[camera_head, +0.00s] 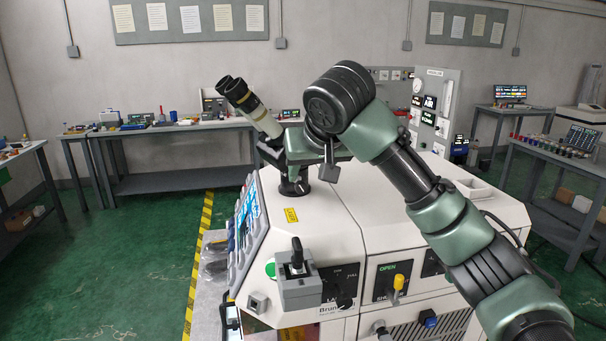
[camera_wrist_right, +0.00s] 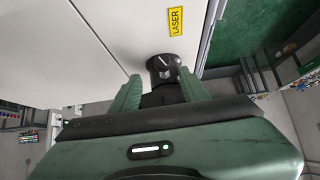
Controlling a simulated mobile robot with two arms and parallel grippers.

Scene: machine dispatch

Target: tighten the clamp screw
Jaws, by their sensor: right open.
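A black round knob with a white mark (camera_wrist_right: 163,70) sits on the white machine top (camera_wrist_right: 75,45), beside the yellow LASER label (camera_wrist_right: 175,24). It looks like the clamp screw, though I cannot be sure. My right gripper (camera_wrist_right: 161,80) is open, its green fingers on either side of the knob's near part; contact cannot be told. In the head view the black part (camera_head: 294,187) stands on the machine below my right gripper (camera_head: 292,168), whose fingers are partly hidden. A cream binocular head with black eyecups (camera_head: 245,100) rises just behind and left. My left gripper is not in view.
A grey box with a black lever (camera_head: 299,286) and a yellow-handled OPEN/SHUT switch (camera_head: 397,285) are on the machine's front. A grey gauge panel (camera_head: 433,105) stands behind. A workbench (camera_head: 180,128) lines the back wall. The green floor at left is clear.

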